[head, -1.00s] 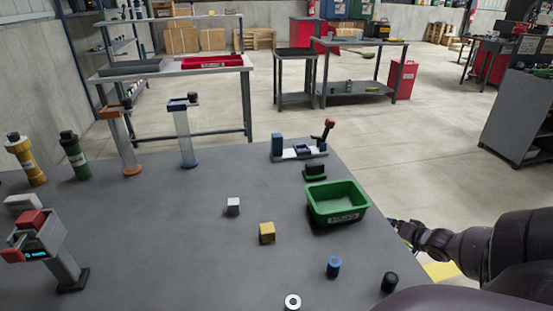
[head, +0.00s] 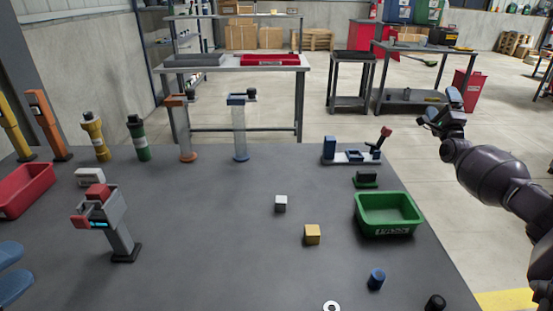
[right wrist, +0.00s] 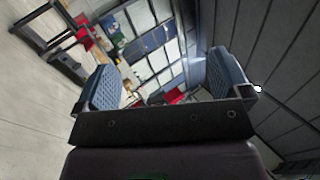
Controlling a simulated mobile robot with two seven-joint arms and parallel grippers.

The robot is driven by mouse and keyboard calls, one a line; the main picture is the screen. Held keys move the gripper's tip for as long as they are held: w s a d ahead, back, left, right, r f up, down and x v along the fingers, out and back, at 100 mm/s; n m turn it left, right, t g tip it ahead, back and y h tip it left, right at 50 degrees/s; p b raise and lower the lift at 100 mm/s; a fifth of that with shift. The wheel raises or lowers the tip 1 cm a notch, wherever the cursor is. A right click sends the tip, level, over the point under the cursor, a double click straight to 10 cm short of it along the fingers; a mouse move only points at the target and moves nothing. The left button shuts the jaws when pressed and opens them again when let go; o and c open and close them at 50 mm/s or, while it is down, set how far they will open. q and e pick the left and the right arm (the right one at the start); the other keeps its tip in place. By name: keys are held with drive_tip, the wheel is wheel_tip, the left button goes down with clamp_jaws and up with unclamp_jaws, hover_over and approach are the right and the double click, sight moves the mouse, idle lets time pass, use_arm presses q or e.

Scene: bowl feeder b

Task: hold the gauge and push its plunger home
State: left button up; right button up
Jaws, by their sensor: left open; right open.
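A grey device with a lit display and red parts (head: 105,217) stands on a dark foot at the left of the table; it looks like the gauge, but I cannot tell for sure. Its red block is on top and another red part sticks out to the left; I cannot tell which is the plunger. My right gripper (head: 446,112) is raised beyond the table's right side. In the right wrist view (right wrist: 167,88) its fingers are apart with nothing between.
A red bin (head: 22,190) is at the left and a green bin (head: 389,225) at the right. Yellow (head: 95,137) and green (head: 138,138) capped cylinders stand behind. The centre-left is clear.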

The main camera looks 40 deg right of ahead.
drive_tip(key=w+a+r+t+y, duration=0.3)
drive_tip(key=w+a+r, duration=0.3)
drive_tip(key=w+r, duration=0.5)
drive_tip(key=w+a+f+n+y, duration=0.3)
drive_tip(key=w+a+n+y, duration=0.2)
drive_tip(key=a, duration=0.6)
drive_tip(key=w+a+f+n+y, duration=0.3)
drive_tip(key=w+a+n+y, duration=0.25)
drive_tip(key=a, duration=0.45)
drive_tip(key=w+a+f+n+y, duration=0.35)
drive_tip(key=a+n+y, duration=0.2)
drive_tip(key=a, duration=0.55)
drive_tip(key=n+g+y, duration=1.1)
drive_tip(key=n+g, duration=0.1)
drive_tip(key=n, duration=1)
hover_over(119, 215)
drive_tip(key=v, duration=0.4)
wheel_tip(119, 215, down, 2)
wheel_tip(119, 215, down, 8)
drive_tip(key=shift+d+r, duration=0.1)
drive_tip(key=shift+d, duration=0.05)
drive_tip(key=x, duration=0.5)
drive_tip(key=shift+r, duration=0.15)
drive_tip(key=shift+x, duration=1.2)
